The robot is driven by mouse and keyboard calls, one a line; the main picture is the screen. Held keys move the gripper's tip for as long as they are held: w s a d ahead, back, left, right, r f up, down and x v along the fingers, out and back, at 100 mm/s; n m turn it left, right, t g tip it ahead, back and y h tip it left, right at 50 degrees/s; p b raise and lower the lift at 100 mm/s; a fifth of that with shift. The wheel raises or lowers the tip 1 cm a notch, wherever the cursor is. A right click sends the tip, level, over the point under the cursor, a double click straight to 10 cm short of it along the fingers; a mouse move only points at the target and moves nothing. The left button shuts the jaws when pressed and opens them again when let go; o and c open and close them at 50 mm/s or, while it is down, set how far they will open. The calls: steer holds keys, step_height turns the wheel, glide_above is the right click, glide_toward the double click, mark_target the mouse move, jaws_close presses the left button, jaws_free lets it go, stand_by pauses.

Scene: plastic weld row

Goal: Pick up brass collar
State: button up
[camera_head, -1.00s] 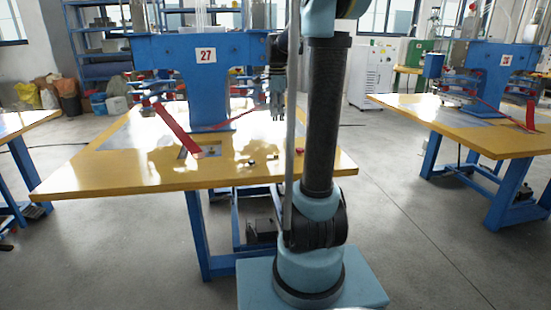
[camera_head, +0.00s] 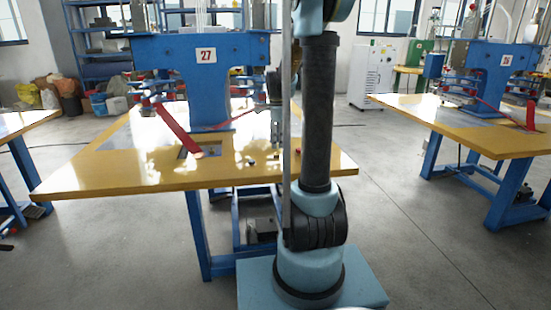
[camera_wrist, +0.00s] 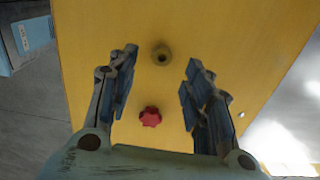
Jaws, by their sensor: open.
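The brass collar (camera_wrist: 162,54) is a small dull-gold ring with a dark hole, lying on the yellow tabletop in the wrist view. It sits between and slightly beyond the fingertips of my gripper (camera_wrist: 158,72), nearer the left finger. My gripper is open, with nothing between its fingers touching the collar. A red star-shaped knob (camera_wrist: 150,116) lies on the table closer to the palm. In the head view my gripper (camera_head: 277,140) hangs low over the right part of the table, partly beside my arm. I cannot make out the collar clearly there.
The yellow table (camera_head: 110,178) carries a blue press (camera_head: 205,95) marked 27 with a red strip (camera_head: 177,130) slanting down. A small dark item (camera_head: 251,162) lies near the front edge. Another yellow workstation (camera_head: 470,120) stands right, across clear floor.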

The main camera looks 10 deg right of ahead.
mark_target(276, 155)
steer(key=shift+w+f, duration=0.15)
steer(key=shift+f, duration=2.6)
steer(key=c, duration=1.1)
